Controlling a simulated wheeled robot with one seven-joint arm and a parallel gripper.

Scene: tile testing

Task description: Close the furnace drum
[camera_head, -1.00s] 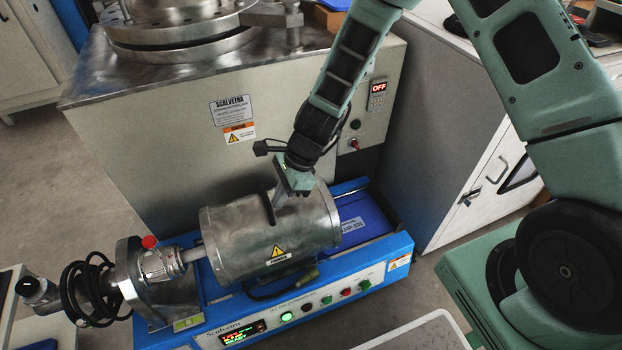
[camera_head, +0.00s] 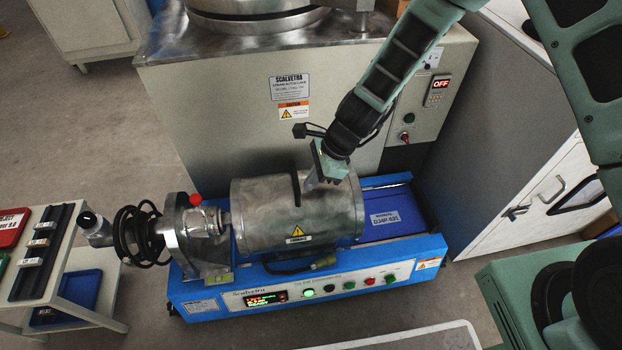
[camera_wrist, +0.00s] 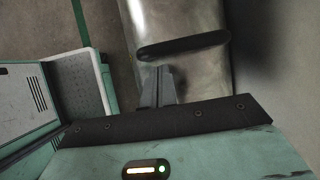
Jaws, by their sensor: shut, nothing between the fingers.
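The furnace drum (camera_head: 265,215) is a grey metal cylinder lying on its side on a blue machine base (camera_head: 215,297). Its upper half looks lowered over the body, with a dark slot (camera_head: 296,188) across its top. The drum also shows in the wrist view (camera_wrist: 195,75), with the slot ahead of the fingers. My gripper (camera_head: 312,184) is shut and empty, just at the top right of the drum beside the slot. In the wrist view my gripper's fingertips (camera_wrist: 157,72) are close to the metal; I cannot tell whether they touch.
A large grey cabinet (camera_head: 225,130) stands behind the drum. A metal fitting with a red knob (camera_head: 196,200) and a black coiled hose (camera_head: 135,235) sits at the drum's left. A shelf cart (camera_head: 70,280) is at far left. Lit buttons (camera_head: 309,293) line the base's front.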

